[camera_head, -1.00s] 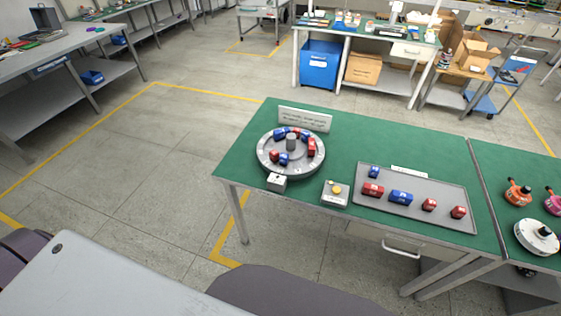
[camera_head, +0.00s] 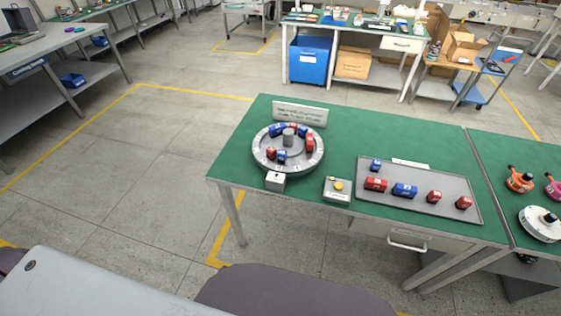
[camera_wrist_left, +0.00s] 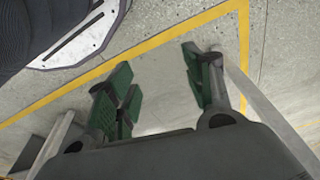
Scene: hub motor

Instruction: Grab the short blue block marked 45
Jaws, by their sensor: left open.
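In the head view a small blue block (camera_head: 376,165) stands at the back left corner of the grey tray (camera_head: 440,209). It is the shortest blue block on the tray; its marking is too small to read. A longer blue block (camera_head: 405,190) lies near the tray's middle between red blocks. A round grey ring holder (camera_head: 262,164) on the left of the table holds several red and blue blocks. My left gripper (camera_wrist_left: 160,85) shows only in the left wrist view, open and empty above the floor, away from the blocks. My right gripper is not in view.
The green table (camera_head: 345,137) also bears a white sign (camera_head: 300,113), a small white box (camera_head: 275,181) and a box with a yellow button (camera_head: 338,188). Motor parts (camera_head: 540,223) stand on the adjoining table at right. Open floor lies left of the table.

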